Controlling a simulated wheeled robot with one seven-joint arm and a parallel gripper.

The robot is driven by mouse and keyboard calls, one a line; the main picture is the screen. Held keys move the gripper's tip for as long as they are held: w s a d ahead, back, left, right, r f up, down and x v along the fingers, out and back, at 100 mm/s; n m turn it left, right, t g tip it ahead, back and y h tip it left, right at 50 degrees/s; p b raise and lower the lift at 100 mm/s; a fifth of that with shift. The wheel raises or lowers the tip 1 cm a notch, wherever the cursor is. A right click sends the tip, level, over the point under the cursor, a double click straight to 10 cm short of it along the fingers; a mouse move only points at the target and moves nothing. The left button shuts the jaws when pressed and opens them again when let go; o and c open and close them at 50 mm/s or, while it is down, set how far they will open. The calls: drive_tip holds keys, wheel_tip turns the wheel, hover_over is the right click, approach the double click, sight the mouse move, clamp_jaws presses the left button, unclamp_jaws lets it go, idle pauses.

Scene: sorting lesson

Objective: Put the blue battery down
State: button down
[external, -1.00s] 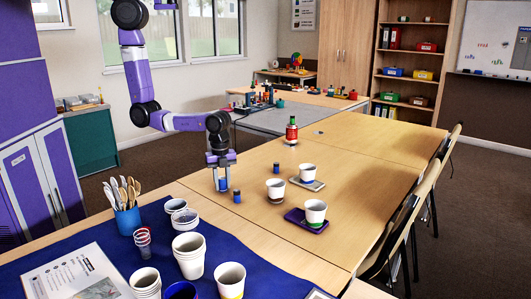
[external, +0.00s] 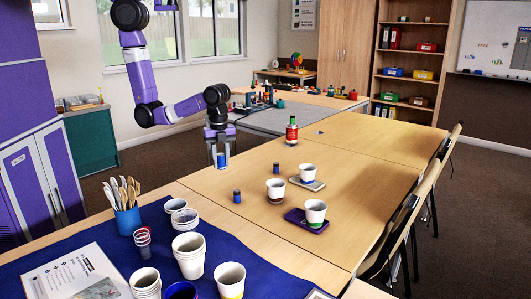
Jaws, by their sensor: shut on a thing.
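A blue battery (external: 221,161) is between the fingers of my gripper (external: 219,160), which points down and is shut on it. The gripper holds it in the air, near the left edge of the wooden table (external: 262,214). A second small blue battery-like cylinder (external: 237,196) stands upright on the table, below and to the right of my gripper and apart from it.
Three white cups stand right of the gripper: one (external: 307,172) on a grey tray, one (external: 275,188), and one (external: 315,212) on a purple tray. A red bottle (external: 291,131) stands behind. A blue mat (external: 218,262) with several cups lies in front. Bare table lies between.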

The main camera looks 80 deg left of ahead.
drive_tip(key=shift+r, duration=0.15)
drive_tip(key=shift+w+d, duration=0.25)
drive_tip(key=shift+d, duration=0.2)
drive_tip(key=s+d+r, duration=0.1)
drive_tip(key=d+r, duration=0.1)
drive_tip(key=d, duration=0.9)
drive_tip(key=d+r, duration=0.2)
drive_tip(key=d, duration=0.9)
wheel_tip(320, 180, up, 6)
drive_tip(key=f+b, duration=0.1)
drive_tip(key=b, duration=0.2)
hover_over(138, 243)
drive_tip(key=w+d, duration=0.1)
drive_tip(key=d, duration=0.2)
wheel_tip(138, 243, down, 14)
drive_tip(key=b, duration=0.8)
drive_tip(key=shift+w+a+r, duration=0.1)
drive_tip(key=shift+w+a, duration=0.05)
drive_tip(key=shift+f+b, duration=0.4)
drive_tip(key=shift+f, duration=2)
